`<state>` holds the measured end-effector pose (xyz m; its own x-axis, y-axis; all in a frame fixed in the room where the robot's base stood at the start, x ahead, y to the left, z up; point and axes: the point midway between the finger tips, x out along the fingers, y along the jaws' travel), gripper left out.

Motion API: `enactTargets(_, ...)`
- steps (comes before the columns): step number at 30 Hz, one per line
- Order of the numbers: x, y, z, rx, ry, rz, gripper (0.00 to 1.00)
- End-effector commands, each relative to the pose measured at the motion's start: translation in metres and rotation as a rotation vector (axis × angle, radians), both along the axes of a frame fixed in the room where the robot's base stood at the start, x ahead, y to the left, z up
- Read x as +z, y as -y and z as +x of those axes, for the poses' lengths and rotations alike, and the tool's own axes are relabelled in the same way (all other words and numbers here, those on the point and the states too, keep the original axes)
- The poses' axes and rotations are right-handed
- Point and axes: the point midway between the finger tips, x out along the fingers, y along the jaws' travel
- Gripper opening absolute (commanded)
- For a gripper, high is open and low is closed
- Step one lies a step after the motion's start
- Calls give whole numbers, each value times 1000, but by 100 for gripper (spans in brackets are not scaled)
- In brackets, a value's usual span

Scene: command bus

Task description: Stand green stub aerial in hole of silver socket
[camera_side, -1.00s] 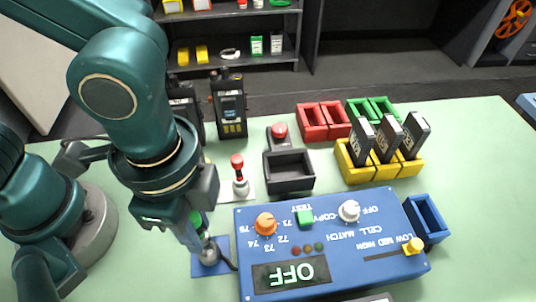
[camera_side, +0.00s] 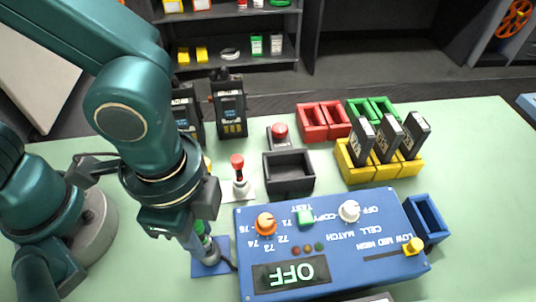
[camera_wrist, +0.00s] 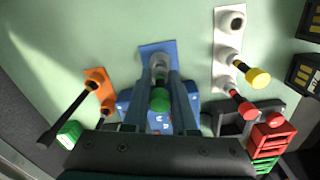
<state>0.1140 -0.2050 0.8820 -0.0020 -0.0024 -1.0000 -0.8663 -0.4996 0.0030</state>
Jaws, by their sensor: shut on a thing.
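My gripper (camera_side: 198,240) is shut on the green stub aerial (camera_side: 200,228), which is upright between the fingers. The aerial's green top also shows in the wrist view (camera_wrist: 160,99). The silver socket (camera_side: 210,257) stands on a small blue plate (camera_side: 217,268) left of the blue control box. In the wrist view the silver socket (camera_wrist: 159,62) shows just beyond the fingertips. The aerial's lower end is at or just above the socket; the fingers hide it, so I cannot tell whether it is inside the hole.
The blue control box (camera_side: 330,235) is close on the right. A red-topped aerial (camera_side: 238,168) stands on a white plate behind. A black tray (camera_side: 289,172) and yellow racks (camera_side: 355,173) stand further back. In the wrist view, an orange plate (camera_wrist: 97,78) lies left.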

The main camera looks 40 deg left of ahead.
Motion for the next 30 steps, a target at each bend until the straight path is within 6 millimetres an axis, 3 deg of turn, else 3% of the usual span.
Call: enactTargets(30, -10, 0, 0, 0, 0, 0, 0)
